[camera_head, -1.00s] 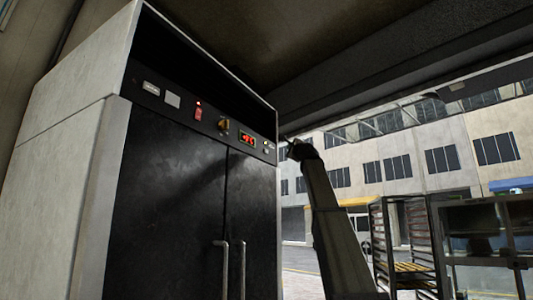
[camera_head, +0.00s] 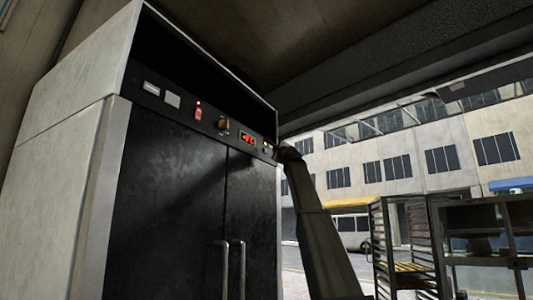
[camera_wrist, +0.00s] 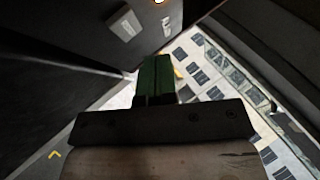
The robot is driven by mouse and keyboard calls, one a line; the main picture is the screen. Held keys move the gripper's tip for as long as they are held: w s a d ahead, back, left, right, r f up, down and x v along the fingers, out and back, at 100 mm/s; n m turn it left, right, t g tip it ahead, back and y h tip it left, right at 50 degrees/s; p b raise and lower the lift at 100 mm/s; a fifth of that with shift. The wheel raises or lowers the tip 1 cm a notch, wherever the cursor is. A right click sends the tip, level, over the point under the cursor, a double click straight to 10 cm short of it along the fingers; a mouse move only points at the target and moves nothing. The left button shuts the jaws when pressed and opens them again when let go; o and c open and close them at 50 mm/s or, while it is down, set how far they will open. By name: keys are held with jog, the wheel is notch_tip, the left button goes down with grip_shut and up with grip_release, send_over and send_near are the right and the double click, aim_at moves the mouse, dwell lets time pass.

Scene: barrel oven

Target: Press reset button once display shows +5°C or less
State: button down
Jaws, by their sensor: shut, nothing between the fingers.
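The red digital display (camera_head: 247,138) is lit on the control panel of a tall dark two-door cabinet (camera_head: 170,190). Its digits are too small to read surely; they look like a plus sign and a single figure with °C. A pale block-shaped button (camera_wrist: 124,23) stands out from the panel in the wrist view, ahead and to the left of my fingertips. I cannot read a reset label on it. My gripper (camera_wrist: 155,64), with green fingers, is shut and empty, apart from the button. In the head view my arm reaches the panel's right end.
A lit yellow lamp (camera_wrist: 159,2) is beside the button. A red switch (camera_head: 198,113) and a brass knob (camera_head: 224,124) are farther left on the panel. A tray rack (camera_head: 402,250) stands at the right. Open street lies beyond the cabinet's right side.

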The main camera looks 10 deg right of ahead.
jog(key=shift+w+a, duration=0.45)
jog(key=shift+a, duration=0.15)
jog(key=shift+a, duration=0.1)
dwell(1.6)
jog(key=shift+w+a, duration=0.2)
jog(key=shift+a, duration=0.05)
jog(key=shift+w+a, duration=0.25)
jog(key=shift+a, duration=0.05)
dwell(0.9)
dwell(0.3)
jog(key=shift+s+d, duration=0.5)
jog(key=shift+d, duration=0.1)
jog(key=shift+s+d, duration=0.75)
jog(key=shift+d, duration=0.3)
jog(key=shift+s+d, duration=0.7)
jog(key=shift+d, duration=0.3)
